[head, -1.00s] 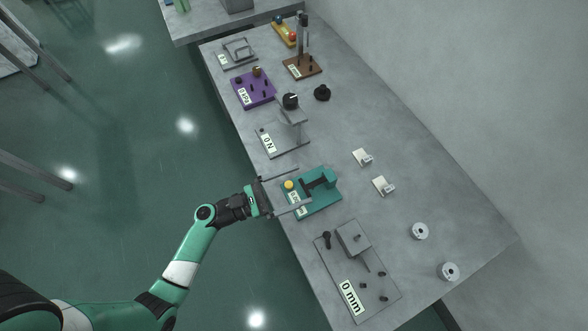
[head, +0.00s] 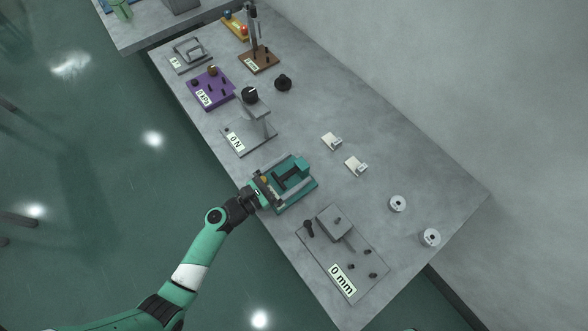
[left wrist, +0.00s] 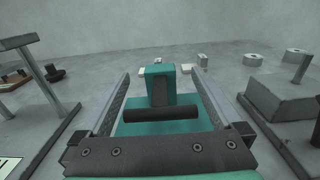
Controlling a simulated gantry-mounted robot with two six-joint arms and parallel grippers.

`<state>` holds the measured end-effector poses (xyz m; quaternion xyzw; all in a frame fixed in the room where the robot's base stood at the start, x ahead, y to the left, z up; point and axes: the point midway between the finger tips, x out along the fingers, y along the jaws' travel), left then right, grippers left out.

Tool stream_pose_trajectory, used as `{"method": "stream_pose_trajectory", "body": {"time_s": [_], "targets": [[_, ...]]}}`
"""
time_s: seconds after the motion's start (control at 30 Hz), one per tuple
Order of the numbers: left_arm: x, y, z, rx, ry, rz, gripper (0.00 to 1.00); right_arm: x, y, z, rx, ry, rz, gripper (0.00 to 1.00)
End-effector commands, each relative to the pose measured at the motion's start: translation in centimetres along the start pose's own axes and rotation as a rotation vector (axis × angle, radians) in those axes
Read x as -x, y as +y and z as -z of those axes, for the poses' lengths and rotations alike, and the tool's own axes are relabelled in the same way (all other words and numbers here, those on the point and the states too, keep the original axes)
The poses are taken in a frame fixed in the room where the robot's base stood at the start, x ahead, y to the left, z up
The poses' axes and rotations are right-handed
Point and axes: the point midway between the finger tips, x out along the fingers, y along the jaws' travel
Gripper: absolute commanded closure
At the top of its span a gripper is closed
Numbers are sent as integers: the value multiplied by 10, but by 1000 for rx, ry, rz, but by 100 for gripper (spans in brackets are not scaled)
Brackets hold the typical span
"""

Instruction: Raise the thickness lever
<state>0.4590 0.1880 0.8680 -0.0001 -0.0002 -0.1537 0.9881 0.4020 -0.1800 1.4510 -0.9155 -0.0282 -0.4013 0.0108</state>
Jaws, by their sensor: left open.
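The teal device (head: 304,165) stands on the table, with a teal block and a dark crossbar (left wrist: 160,114) that looks like its lever. My left gripper (head: 299,170) is at the device. Its jaws are open, with one finger on each side of the block and bar. In the left wrist view the open fingers (left wrist: 161,78) flank the teal block (left wrist: 159,72), with visible gaps to it. The bar lies across between the fingers, and contact cannot be told. The device's near side is partly hidden by my gripper. My right gripper is not in view.
A grey plate marked 0 mm (head: 342,279) lies close on the near side. A grey stand marked 0 N (head: 257,136) is on the far side. Two small white pieces (head: 331,141) and two round discs (head: 397,203) lie to the right.

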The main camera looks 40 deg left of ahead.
Motion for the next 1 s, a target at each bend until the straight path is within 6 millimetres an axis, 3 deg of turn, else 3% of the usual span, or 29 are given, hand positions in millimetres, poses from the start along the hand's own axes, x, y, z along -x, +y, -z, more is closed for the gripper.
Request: {"method": "stream_pose_trajectory", "body": {"time_s": [0.33, 0.87, 0.9, 1.0], "targets": [[-7, 0, 0, 0, 0, 0, 0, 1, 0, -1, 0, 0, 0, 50], [-7, 0, 0, 0, 0, 1, 95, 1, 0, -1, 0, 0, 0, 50], [-7, 0, 0, 0, 0, 1, 100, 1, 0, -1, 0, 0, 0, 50], [-7, 0, -1, 0, 0, 0, 100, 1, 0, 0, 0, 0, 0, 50]]}}
